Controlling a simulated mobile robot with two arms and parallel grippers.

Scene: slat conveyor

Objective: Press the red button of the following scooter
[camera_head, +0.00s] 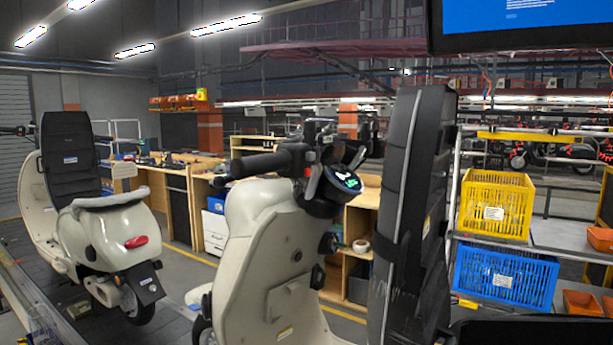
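A cream scooter (262,262) stands close in front of me. Its handlebar has a black grip (262,164) pointing left and a round lit display (346,181). A small red spot, which looks like the red button (308,171), is on the switch housing at the inner end of that grip. A tall black panel (412,190) stands upright at its right. A second cream scooter (105,228) stands farther off at the left, showing its rear, with a red tail light (136,242) and a similar black panel (69,155). Neither of my grippers is in view.
A yellow crate (496,204) and a blue crate (506,278) stand on a rack at the right, beside orange bins (582,303). Wooden workbenches (185,205) are behind the scooters. Open floor lies between the scooters.

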